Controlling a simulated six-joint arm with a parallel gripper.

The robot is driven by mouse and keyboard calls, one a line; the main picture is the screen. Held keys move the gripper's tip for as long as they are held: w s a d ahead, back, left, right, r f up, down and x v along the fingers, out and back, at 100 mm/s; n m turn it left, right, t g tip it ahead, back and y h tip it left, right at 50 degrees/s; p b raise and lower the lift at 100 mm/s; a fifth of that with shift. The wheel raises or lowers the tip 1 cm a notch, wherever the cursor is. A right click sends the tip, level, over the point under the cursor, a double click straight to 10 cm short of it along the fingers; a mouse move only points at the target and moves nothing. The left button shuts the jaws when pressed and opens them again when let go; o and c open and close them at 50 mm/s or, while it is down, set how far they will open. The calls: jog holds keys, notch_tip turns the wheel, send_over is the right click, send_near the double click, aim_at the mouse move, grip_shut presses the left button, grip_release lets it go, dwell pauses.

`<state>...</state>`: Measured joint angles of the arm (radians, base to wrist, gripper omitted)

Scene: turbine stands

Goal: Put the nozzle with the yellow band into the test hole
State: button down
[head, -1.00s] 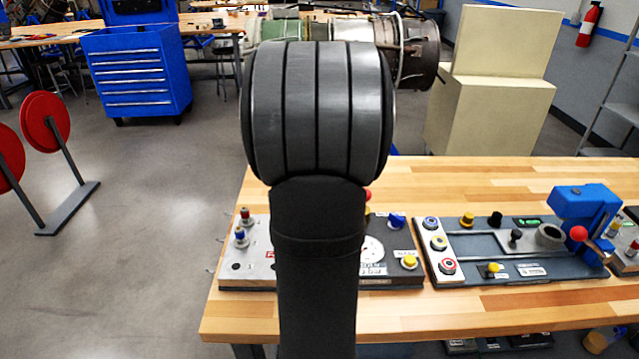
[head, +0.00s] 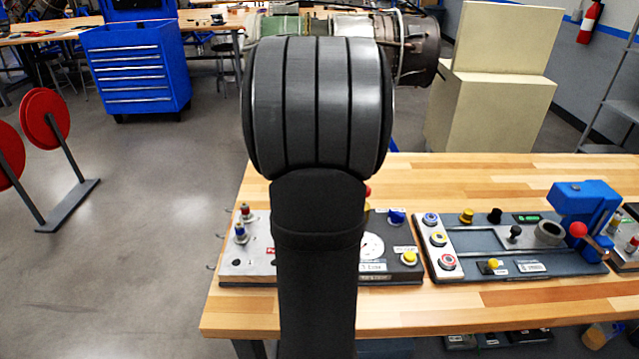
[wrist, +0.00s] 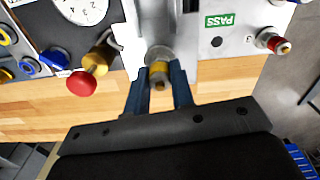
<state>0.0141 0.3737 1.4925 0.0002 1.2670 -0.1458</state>
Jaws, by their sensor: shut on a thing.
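In the wrist view my gripper (wrist: 161,98) is shut on the nozzle with the yellow band (wrist: 159,70), with one dark blue finger on each side. The nozzle's yellow band and brassy near end show between the fingers. Its far end meets a grey round part (wrist: 159,54) on the light metal plate of the stand; I cannot tell whether this is the nozzle's own body or a collar around the test hole. A bare dark hole (wrist: 217,42) lies to the right, below a green PASS label. In the head view my arm hides the gripper and the nozzle.
A red-banded nozzle (wrist: 272,42) stands at the right of the plate in the wrist view. A red knob (wrist: 82,84) on a brass post stands close to my left finger. A second stand (head: 480,268) with a blue clamp (head: 580,210) is to the right on the wooden bench.

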jog(key=shift+s+f, duration=0.15)
jog(key=shift+f, duration=0.25)
jog(key=c, duration=1.5)
grip_release()
jog(key=o, duration=0.5)
jog(key=shift+r, duration=0.15)
jog(key=shift+r, duration=3.6)
notch_tip(320, 180, down, 7)
jog(key=shift+f, duration=0.1)
jog(key=shift+r, duration=0.25)
